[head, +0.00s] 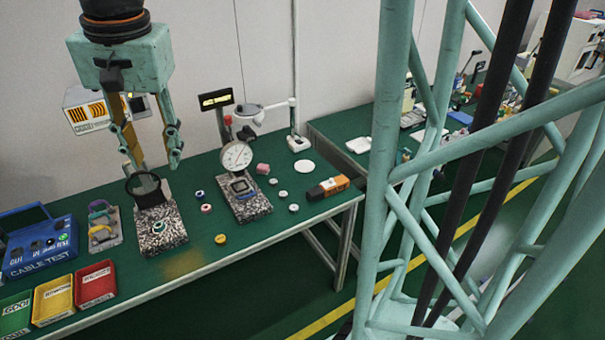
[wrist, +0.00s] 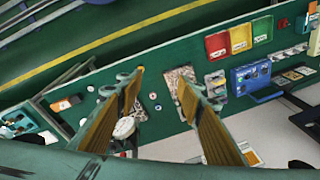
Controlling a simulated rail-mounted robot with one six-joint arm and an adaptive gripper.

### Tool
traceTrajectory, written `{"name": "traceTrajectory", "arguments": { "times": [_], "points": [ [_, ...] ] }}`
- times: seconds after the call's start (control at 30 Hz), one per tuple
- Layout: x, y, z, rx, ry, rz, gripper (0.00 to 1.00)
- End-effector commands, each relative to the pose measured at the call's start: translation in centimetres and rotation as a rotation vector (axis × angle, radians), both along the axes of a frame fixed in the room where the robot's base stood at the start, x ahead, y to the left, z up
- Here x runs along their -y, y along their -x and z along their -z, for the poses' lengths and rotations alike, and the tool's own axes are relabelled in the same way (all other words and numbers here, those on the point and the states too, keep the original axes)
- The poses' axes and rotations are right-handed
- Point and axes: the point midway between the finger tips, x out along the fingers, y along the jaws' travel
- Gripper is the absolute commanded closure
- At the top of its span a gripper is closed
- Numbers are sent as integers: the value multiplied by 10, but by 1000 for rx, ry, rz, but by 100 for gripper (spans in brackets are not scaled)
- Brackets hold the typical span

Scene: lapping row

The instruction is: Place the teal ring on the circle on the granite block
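My gripper (head: 154,160) is open and empty, fingers pointing down above the rear of the left granite block (head: 172,240). In the wrist view, my gripper (wrist: 157,82) has its fingers wide apart, with the granite block (wrist: 178,76) by the right fingertip.
A red-rimmed round piece (head: 206,208) and a yellow one (head: 220,239) lie nearby. A black-rimmed magnifier (head: 143,184) stands at the block's rear. A dial gauge (head: 237,156) stands on another granite block (head: 252,208). Coloured trays (head: 96,284) and a blue tester (head: 40,246) are left.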

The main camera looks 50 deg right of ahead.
Motion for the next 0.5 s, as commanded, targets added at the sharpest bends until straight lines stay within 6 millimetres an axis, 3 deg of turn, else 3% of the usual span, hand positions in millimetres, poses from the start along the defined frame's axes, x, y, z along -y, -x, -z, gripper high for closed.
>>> {"name": "traceTrajectory", "arguments": {
  "times": [0.03, 0.1, 0.5],
  "points": [
    [0, 11, -12, 21, 4, -23, 66],
    [0, 23, -18, 28, 11, -58, 66],
    [3, 94, -39, 64, 56, -255, 66]
  ]
}}
